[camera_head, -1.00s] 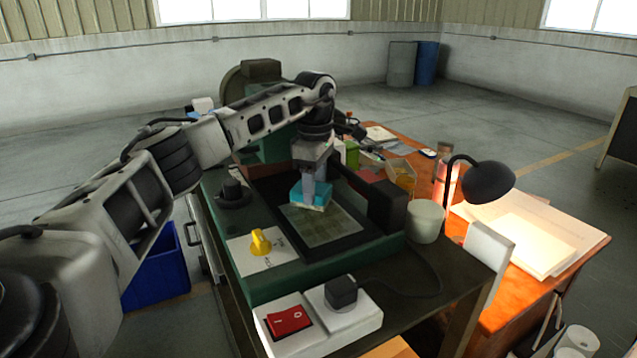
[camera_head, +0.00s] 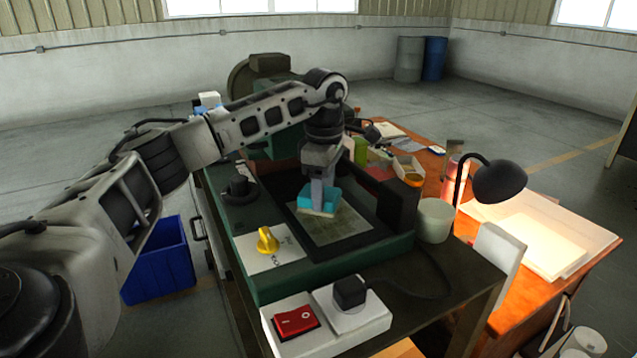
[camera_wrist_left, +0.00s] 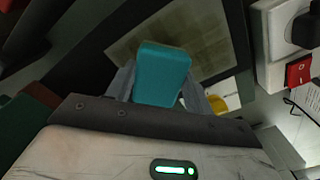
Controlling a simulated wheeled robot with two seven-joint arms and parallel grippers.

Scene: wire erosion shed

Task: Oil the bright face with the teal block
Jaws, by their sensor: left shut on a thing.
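The teal block (camera_head: 319,203) is held in my left gripper (camera_head: 321,192), with a pale layer along its lower side. My left gripper is shut on it and points down over the machine bed. The bright face (camera_head: 345,226) is a flat greyish-green plate set in a dark frame, and the block is over its far left part. I cannot tell whether the block touches the plate. In the left wrist view the teal block (camera_wrist_left: 161,75) sits between the two fingers, with the plate (camera_wrist_left: 140,38) behind it. My right gripper is not in view.
A yellow knob (camera_head: 267,240) on a white panel and a red switch (camera_head: 296,321) stand at the near side. A black block (camera_head: 397,205), white cup (camera_head: 435,220) and black lamp (camera_head: 498,181) stand to the right. A blue crate (camera_head: 160,265) is on the floor at left.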

